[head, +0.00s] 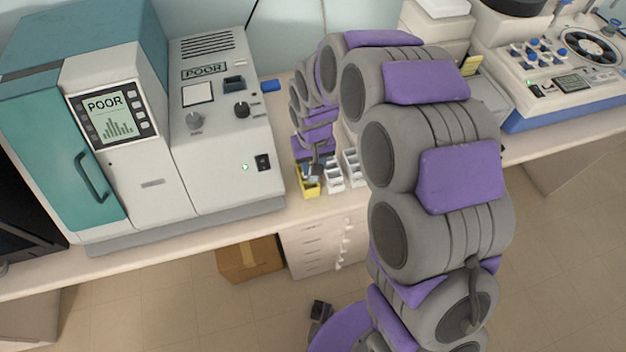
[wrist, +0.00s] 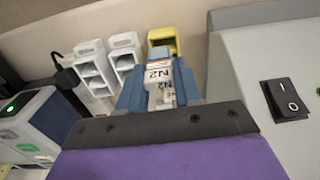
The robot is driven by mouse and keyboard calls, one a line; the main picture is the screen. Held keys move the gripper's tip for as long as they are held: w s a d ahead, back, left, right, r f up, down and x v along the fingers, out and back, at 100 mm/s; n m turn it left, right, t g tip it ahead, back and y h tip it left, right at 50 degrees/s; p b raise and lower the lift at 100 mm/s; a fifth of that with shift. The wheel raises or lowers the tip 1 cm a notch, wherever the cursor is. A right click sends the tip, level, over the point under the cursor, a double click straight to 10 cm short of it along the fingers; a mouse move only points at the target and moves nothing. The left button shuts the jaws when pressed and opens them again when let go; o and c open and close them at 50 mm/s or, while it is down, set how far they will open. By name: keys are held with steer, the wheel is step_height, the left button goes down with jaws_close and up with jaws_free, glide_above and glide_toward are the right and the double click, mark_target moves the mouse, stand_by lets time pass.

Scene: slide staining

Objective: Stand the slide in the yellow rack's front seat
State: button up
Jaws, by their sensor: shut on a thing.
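The slide (wrist: 159,74) has a white end marked N2 with a coloured edge. It sits between the blue fingers of my gripper (wrist: 160,88), which is shut on it. A second N2 marking shows just below, between the fingers. The yellow rack (wrist: 163,36) is just beyond the slide in the wrist view, partly hidden by it. In the head view the yellow rack (head: 309,188) stands near the bench's front edge, with my gripper (head: 313,170) right above it. I cannot tell whether the slide touches the rack, and its front seat is hidden.
Two white racks (wrist: 94,68) (wrist: 124,52) stand beside the yellow one. A large grey and teal machine (head: 205,130) with a rocker switch (wrist: 287,100) is close on the other side. A blue block (head: 271,86) lies behind.

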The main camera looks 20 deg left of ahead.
mark_target(309, 177)
steer(key=f, duration=0.4)
steer(key=a+f, duration=0.1)
steer(key=f, duration=0.1)
steer(key=shift+f, duration=0.4)
steer(key=shift+d, duration=0.25)
steer(key=o, duration=0.8)
steer(key=shift+r, duration=0.1)
steer(key=shift+o, duration=1.2)
steer(key=shift+a, duration=0.35)
step_height(309, 177, up, 12)
steer(key=shift+d, duration=0.15)
